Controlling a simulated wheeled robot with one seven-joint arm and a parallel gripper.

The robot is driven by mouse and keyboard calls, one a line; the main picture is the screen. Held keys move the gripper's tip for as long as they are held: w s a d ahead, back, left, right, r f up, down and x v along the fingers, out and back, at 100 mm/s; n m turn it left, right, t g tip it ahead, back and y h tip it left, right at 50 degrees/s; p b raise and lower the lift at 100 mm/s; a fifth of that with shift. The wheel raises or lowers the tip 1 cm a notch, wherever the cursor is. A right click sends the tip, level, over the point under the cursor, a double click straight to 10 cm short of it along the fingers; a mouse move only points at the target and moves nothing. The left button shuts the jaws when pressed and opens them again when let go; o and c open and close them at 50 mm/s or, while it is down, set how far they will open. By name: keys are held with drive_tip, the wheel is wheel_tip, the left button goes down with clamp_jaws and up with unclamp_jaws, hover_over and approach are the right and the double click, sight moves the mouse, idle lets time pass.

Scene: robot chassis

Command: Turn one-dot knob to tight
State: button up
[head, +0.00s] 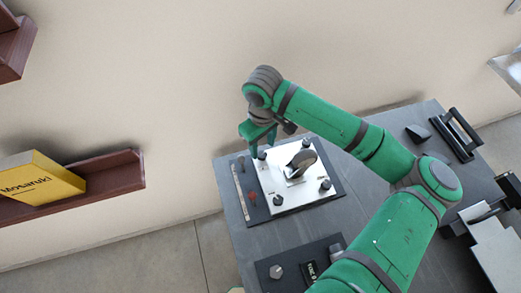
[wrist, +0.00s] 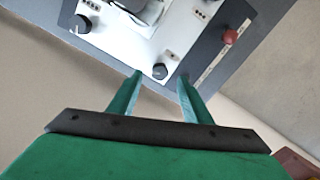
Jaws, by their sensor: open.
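A white panel (head: 272,179) on a dark base carries black knobs near its corners and a large grey dial (head: 302,162) in the middle. My gripper (head: 259,143) is above the panel's far left corner, pointing down, with its fingers apart. In the wrist view, a black knob (wrist: 159,71) shows at the gap between the open fingertips (wrist: 160,77); I cannot tell whether they touch it. Another knob (wrist: 80,24) is at the left there.
Another dark device (head: 277,271) sits nearer on the grey table (head: 232,221). A black handle (head: 457,135) is at the right. A shelf (head: 110,174) with a yellow box (head: 38,178) is at the left wall.

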sight(262, 154)
wheel_tip(262, 154, down, 4)
drive_tip(key=shift+r, duration=0.2)
drive_tip(key=shift+a+f, duration=0.1)
drive_tip(key=shift+f, duration=0.35)
